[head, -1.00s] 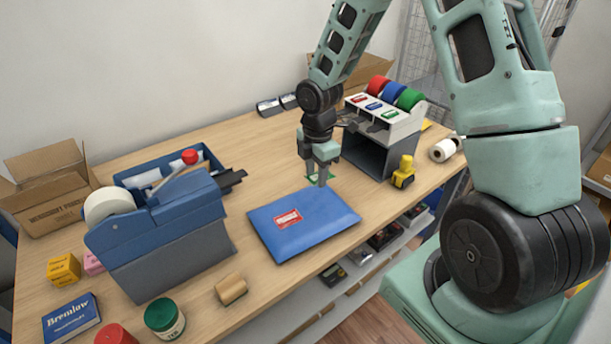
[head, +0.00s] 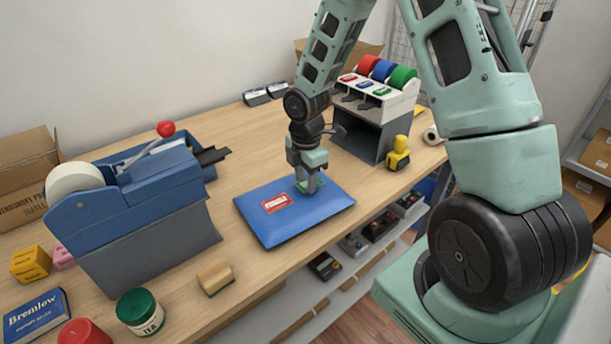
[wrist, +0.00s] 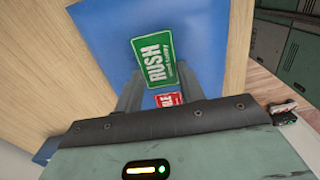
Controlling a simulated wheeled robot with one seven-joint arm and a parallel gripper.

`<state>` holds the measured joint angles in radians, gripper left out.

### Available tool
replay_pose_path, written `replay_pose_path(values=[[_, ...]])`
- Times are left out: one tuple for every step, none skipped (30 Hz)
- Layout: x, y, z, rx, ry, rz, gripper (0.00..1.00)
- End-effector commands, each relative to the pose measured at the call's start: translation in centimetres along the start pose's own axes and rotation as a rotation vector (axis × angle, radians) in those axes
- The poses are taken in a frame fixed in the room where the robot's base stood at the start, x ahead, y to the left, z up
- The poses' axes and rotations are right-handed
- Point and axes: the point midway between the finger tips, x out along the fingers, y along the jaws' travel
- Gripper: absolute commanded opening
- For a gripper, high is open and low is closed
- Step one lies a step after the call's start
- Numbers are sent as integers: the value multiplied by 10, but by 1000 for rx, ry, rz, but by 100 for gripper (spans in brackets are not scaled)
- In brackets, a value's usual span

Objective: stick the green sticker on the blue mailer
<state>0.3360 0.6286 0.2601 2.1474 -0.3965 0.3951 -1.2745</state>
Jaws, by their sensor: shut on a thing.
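The blue mailer (head: 300,222) lies flat on the counter and bears a red sticker (head: 276,203) left of its middle. The green sticker (wrist: 152,60), printed "RUSH", shows in the wrist view in front of the mailer's blue face (wrist: 205,40). My gripper (head: 307,188) points down over the mailer's far right part and is shut on the green sticker, whose edge shows at the fingertips in the head view. I cannot tell whether the sticker touches the mailer. The red sticker is partly hidden by my gripper in the wrist view.
A sticker dispenser (head: 375,105) with red, blue and green rolls stands at the back right, beside a yellow item (head: 398,153). A blue tape machine (head: 135,215) stands left. A wooden block (head: 215,278) and a tea jar (head: 140,311) are near the front edge.

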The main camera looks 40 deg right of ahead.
Motion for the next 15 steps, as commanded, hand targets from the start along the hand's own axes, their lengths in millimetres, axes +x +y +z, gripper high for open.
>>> replay_pose_path(values=[[5, 0, 0, 0, 0, 0, 31], [6, 0, 0, -1, 0, 0, 31], [6, 0, 0, -1, 0, 0, 31], [6, 0, 0, -1, 0, 0, 31], [7, 0, 0, -1, 0, 1, 31], [6, 0, 0, 0, 0, 1, 31], [6, 0, 0, 0, 0, 1, 31], [6, 0, 0, 0, 0, 1, 31], [6, 0, 0, 0, 0, 1, 31], [6, 0, 0, 0, 0, 1, 31], [6, 0, 0, 0, 0, 1, 31], [6, 0, 0, 0, 0, 1, 47], [6, 0, 0, 0, 0, 1, 55], [6, 0, 0, 0, 0, 1, 64], [6, 0, 0, 0, 0, 1, 64]])
